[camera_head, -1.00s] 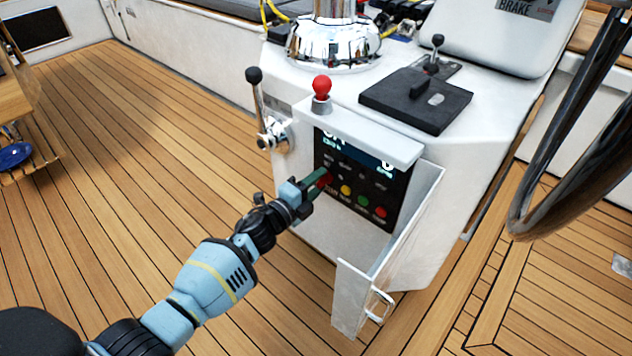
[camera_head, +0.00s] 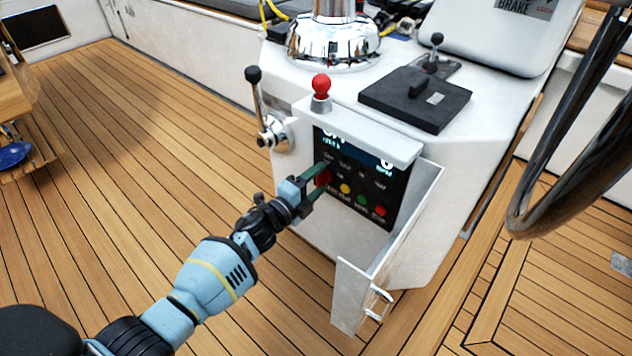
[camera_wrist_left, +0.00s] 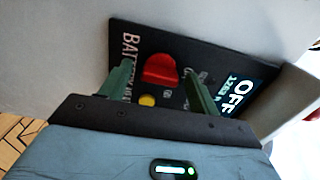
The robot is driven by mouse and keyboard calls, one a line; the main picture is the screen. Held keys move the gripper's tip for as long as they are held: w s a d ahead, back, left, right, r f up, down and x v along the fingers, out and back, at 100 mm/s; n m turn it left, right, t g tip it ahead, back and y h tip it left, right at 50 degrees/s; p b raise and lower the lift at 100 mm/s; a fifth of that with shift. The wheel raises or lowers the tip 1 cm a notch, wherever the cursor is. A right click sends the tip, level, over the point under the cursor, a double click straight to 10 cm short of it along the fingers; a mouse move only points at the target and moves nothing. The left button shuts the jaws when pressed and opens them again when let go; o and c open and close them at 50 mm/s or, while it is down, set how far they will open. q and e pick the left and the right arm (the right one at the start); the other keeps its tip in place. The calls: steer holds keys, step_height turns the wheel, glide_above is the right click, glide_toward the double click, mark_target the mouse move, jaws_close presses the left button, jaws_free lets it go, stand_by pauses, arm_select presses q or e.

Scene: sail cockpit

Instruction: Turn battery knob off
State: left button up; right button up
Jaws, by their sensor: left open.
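The red battery knob (camera_head: 324,178) is at the left of the black control panel on the white console. In the left wrist view the red knob (camera_wrist_left: 160,70) lies between my green fingers, beside lettering that begins "BATT". My left gripper (camera_head: 317,180) is open at the panel, with one finger on each side of the knob. I cannot tell whether the fingers touch it. The panel's display (camera_wrist_left: 238,93) reads "OFF" in the left wrist view. My right gripper is in neither view.
Yellow (camera_head: 345,188), green (camera_head: 362,200) and red (camera_head: 379,211) buttons sit right of the knob. An open white panel door (camera_head: 410,235) stands at the right. A red-topped lever (camera_head: 321,86) and a black-knobbed lever (camera_head: 254,75) rise above.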

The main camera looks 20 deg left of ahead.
arm_select(q)
steer(key=shift+s, duration=0.1)
steer(key=p+v, duration=0.2)
steer(key=v, duration=0.5)
steer(key=shift+s, duration=0.3)
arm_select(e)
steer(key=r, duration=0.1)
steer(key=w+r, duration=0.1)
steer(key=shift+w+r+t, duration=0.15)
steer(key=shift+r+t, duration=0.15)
arm_select(q)
steer(key=shift+a, duration=0.1)
